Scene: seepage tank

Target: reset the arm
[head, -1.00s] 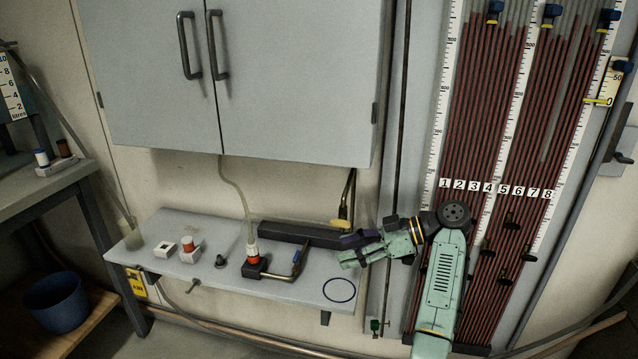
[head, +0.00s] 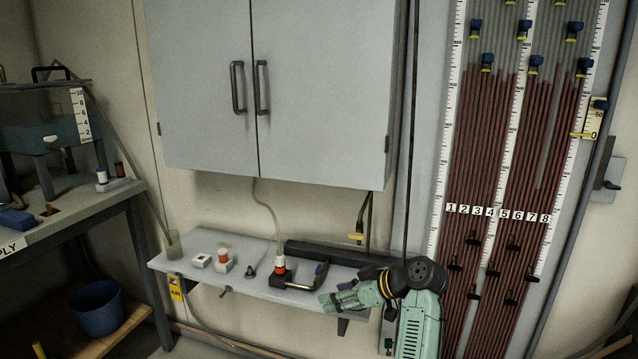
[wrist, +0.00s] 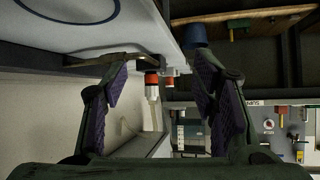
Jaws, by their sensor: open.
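My gripper (head: 335,300) is at the right end of the narrow wall shelf (head: 210,279) in the head view, with my green arm folded in front of the numbered tube panel. In the wrist view my gripper (wrist: 160,85) has its two purple-padded fingers spread apart. Nothing is held between them. A bottle with a red-orange cap (wrist: 152,80) shows beyond the gap, apart from the fingers. The shelf's pale surface (wrist: 110,35) lies close along the upper left finger in the wrist view.
A grey cabinet (head: 320,110) hangs above the shelf. The shelf bears a red-capped bottle (head: 280,265), a white block (head: 201,261) and a bent pipe (head: 320,275). The tube panel (head: 480,250) is at right. A blue bucket (head: 97,308) stands low at left.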

